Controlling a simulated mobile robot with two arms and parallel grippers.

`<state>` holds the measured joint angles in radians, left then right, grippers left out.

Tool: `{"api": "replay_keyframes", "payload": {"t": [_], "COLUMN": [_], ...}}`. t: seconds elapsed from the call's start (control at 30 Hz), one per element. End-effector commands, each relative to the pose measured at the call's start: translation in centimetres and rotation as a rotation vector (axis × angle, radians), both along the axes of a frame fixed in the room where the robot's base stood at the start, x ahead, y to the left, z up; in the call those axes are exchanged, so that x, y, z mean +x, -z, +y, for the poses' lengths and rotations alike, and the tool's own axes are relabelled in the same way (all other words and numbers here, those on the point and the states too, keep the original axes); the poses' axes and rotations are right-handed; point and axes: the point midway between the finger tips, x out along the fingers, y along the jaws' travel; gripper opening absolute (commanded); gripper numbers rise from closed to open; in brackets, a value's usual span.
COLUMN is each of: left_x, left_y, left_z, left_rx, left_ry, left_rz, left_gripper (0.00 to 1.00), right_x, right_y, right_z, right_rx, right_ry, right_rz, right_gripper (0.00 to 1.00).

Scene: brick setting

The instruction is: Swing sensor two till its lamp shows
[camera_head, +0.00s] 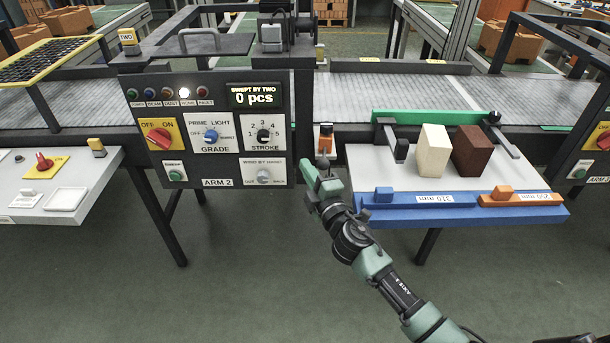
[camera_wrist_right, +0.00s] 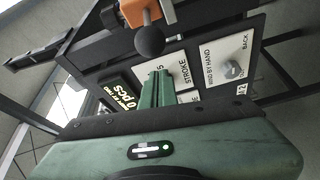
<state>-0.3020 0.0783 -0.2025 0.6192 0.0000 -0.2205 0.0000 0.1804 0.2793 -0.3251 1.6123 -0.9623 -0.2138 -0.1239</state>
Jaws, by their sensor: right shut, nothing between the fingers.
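An orange block with a dark ball-ended lever (camera_head: 326,131) sits at the right edge of the ARM 2 control panel (camera_head: 215,130). The ball (camera_wrist_right: 149,41) shows close in the right wrist view, just beyond my fingertips; I cannot tell whether they touch. My right gripper (camera_head: 321,167) is shut and empty in front of it. I cannot tell which part is sensor two. In the panel's row of lamps, one white lamp (camera_head: 184,92) looks lit. My left gripper is out of view.
The panel display (camera_head: 254,96) reads 0 pcs. At right, a tray with a blue front (camera_head: 420,215) bears a cream block (camera_head: 432,150) and a brown block (camera_head: 473,150). A white side shelf (camera_head: 100,165) is at left. The floor in front is clear.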

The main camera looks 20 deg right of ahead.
Motion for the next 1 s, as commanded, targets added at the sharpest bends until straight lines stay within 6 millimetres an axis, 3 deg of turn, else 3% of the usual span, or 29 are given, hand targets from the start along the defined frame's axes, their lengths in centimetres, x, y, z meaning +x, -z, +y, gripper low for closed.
{"api": "replay_keyframes", "payload": {"t": [0.2,0.57,0.8,1.0], "left_x": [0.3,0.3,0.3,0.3], "left_y": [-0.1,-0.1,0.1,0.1], "left_z": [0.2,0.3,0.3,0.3], "left_rx": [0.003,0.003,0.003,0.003], "left_ry": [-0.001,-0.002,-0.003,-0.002], "left_rz": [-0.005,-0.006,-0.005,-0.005], "left_gripper": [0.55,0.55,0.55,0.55], "right_x": [-0.4,-0.5,-1.2,-1.1], "right_y": [0.2,0.3,0.5,0.4], "right_z": [-1.7,-1.9,-3.8,-3.8], "right_rx": [0.001,0.001,0.001,0.002], "right_ry": [-0.002,-0.002,-0.001,-0.001], "right_rz": [-0.002,-0.002,-0.002,-0.003], "right_gripper": [0.00,0.00,0.00,0.00]}}
